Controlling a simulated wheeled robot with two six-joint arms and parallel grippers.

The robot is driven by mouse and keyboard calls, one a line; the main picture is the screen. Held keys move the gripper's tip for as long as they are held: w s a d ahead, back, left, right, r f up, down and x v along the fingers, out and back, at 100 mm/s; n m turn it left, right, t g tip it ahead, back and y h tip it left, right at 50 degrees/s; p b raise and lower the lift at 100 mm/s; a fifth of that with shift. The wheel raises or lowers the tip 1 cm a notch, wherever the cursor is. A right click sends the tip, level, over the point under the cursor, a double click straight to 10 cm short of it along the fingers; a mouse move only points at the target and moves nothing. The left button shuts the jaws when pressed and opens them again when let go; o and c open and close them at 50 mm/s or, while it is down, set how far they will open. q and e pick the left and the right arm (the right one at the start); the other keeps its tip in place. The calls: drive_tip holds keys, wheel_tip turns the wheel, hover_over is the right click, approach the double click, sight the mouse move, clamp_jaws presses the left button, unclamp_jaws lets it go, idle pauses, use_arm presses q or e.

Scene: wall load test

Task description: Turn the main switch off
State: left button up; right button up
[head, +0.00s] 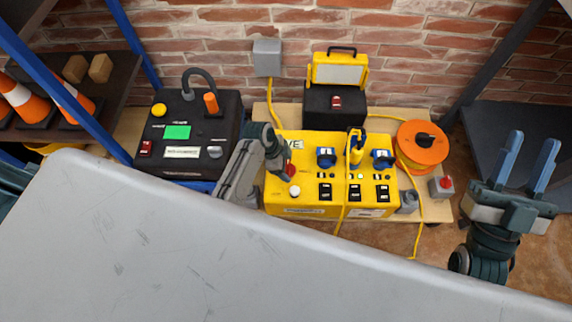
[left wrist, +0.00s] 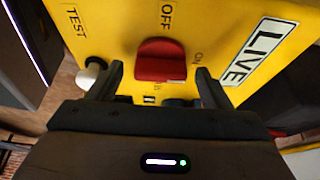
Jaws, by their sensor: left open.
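The yellow power box (head: 310,150) stands on the bench and carries a sign ending in "VE" in the head view. Its red switch (left wrist: 160,62) shows in the left wrist view between the labels "OFF" and "ON"; which label it is set to I cannot tell. The "LIVE" sign (left wrist: 258,52) is beside it. My left gripper (left wrist: 160,78) is open, with one finger on each side of the red switch; contact is unclear. In the head view my left gripper (head: 280,166) partly hides the switch. My right gripper (head: 528,160) is open and empty at the right.
A white test button (head: 294,191) sits close to my left gripper. Blue sockets (head: 326,157), black rockers (head: 325,191) and a yellow cable (head: 347,190) are to the right. A black case (head: 185,180) stands left, an orange reel (head: 422,146) right. A grey panel (head: 200,250) fills the foreground.

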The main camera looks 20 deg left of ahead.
use_arm(q)
drive_tip(key=c, duration=1)
